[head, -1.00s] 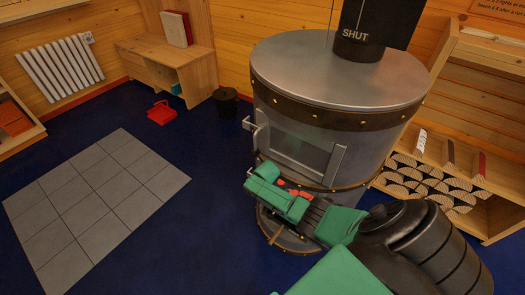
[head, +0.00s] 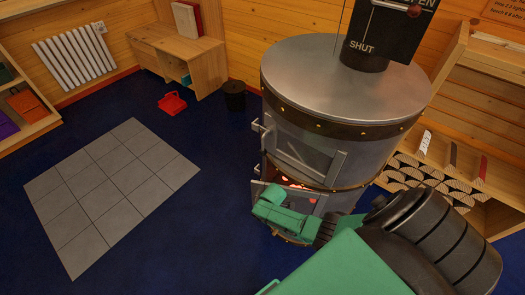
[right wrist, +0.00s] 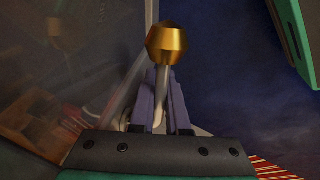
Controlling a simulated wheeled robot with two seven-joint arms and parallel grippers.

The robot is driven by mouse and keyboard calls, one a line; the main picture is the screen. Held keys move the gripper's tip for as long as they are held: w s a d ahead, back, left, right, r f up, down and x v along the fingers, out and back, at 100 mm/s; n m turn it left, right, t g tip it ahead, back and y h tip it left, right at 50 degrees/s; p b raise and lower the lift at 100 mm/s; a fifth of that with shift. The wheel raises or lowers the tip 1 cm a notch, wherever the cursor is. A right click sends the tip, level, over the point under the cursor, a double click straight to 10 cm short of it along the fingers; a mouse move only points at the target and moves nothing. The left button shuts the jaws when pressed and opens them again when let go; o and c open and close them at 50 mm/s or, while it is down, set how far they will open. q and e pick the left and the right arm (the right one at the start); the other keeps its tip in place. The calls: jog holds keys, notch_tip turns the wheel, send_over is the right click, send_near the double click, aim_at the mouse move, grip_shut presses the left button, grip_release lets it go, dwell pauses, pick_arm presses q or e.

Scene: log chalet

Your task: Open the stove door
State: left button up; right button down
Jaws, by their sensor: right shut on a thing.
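The stove (head: 342,75) is a grey metal cylinder with brass-studded bands. Its upper front has a framed panel (head: 305,153) with a bracket at its left. Below that, red embers (head: 292,182) show in a lower opening. A pale door edge (head: 262,186) shows at the left of this opening, apparently ajar; my gripper hides most of it. My right gripper (head: 268,212) is in front of the lower opening. In the right wrist view its fingers (right wrist: 160,105) are shut on a metal rod handle with a brass knob (right wrist: 167,44), beside a glassy surface. My left gripper is out of view.
A log rack (head: 435,185) stands close at the stove's right. A black bucket (head: 234,95) and a red dustpan-like item (head: 172,102) are on the floor at the back. Grey floor tiles (head: 110,190) and blue floor at the left are clear.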

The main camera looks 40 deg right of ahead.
jog(key=c, duration=1.2)
grip_release()
jog(key=p+v, duration=0.7)
jog(key=v, duration=0.7)
jog(key=shift+s+r, duration=0.15)
jog(key=shift+r, duration=0.1)
